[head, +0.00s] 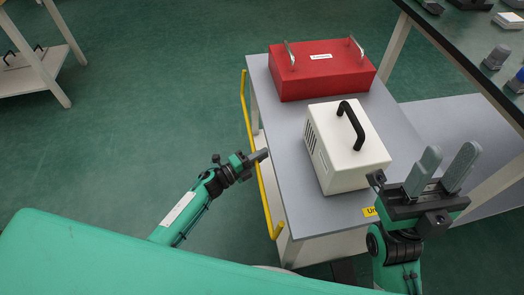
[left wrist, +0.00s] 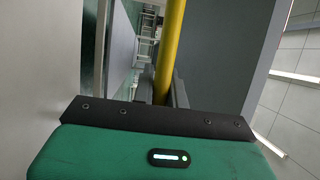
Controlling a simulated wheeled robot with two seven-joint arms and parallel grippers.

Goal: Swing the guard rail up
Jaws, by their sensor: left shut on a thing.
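The yellow guard rail (head: 264,199) runs along the left long side of the grey-topped cart (head: 291,150), beside the edge of its top. My left gripper (head: 259,156) reaches in from the left and is shut on the rail near its middle.
A red case (head: 322,82) with two metal handles and a white box (head: 330,165) with a black handle stand on the cart. A dark-topped bench (head: 455,40) with small items is at the right. A white shelf (head: 35,70) is at the far left. Green floor left of the cart is clear.

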